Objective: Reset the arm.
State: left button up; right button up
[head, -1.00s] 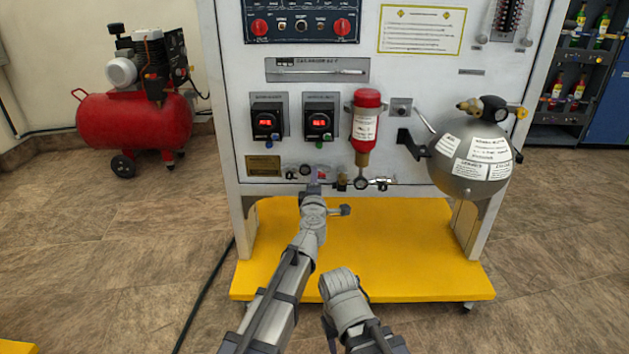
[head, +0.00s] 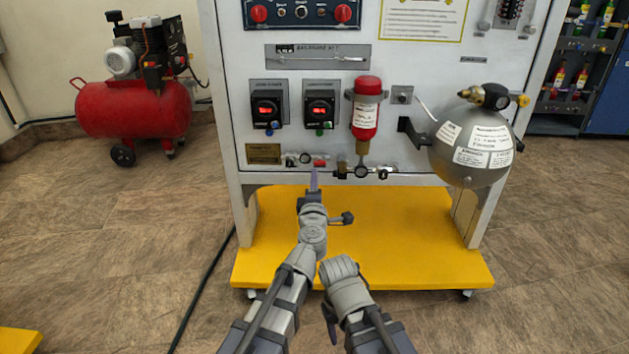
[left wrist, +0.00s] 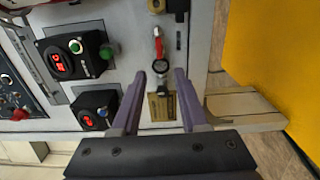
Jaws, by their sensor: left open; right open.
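My left gripper (head: 314,180) is open and empty in front of the panel's lower edge, its fingers pointing at the panel. In the left wrist view its two purple-grey fingers (left wrist: 161,74) stand apart, with a small metal fitting and a brass plate seen between them and a red lever (left wrist: 158,45) beyond. In the head view the small red part (head: 320,163) sits just above the fingertips. My right arm is folded low in the middle of the head view; its jaws do not show.
The white panel (head: 230,100) stands over a yellow base (head: 400,240). It carries two boxes with red displays (head: 268,110) (head: 320,110), a red cylinder (head: 366,110) and a valve row. A grey sphere (head: 470,150) juts out at right. A red compressor (head: 135,120) stands left.

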pick_arm(q)
jog(key=s+d+f+m+g+h, duration=0.2)
jog(key=s+f+m+g+h, duration=0.55)
jog(key=f+m, duration=0.6)
jog(key=s+a+f+m+g+y+p, duration=0.15)
jog(key=s+a+f+g+y, duration=0.3)
jog(key=s+a, duration=0.45)
jog(key=s+a+f+m+g+y, duration=0.3)
jog(key=s+a+g, duration=0.2)
jog(key=s+a, duration=0.3)
jog(key=s+d+r+m+p, duration=0.1)
jog(key=s+d+r+p, duration=0.1)
jog(key=d+r+p, duration=0.35)
jog(key=s+d+r+m+g+y+p, duration=0.1)
jog(key=s+d+r+m+p, duration=0.1)
jog(key=r+p, duration=0.55)
jog(key=s+d+r+m+p, duration=0.1)
jog(key=s+d+r+p, duration=0.15)
jog(key=r+p, duration=0.4)
notch_tip(320, 180, up, 36)
jog(key=p, duration=3.5)
jog(key=shift+w+d, duration=0.25)
jog(key=shift+w, duration=0.1)
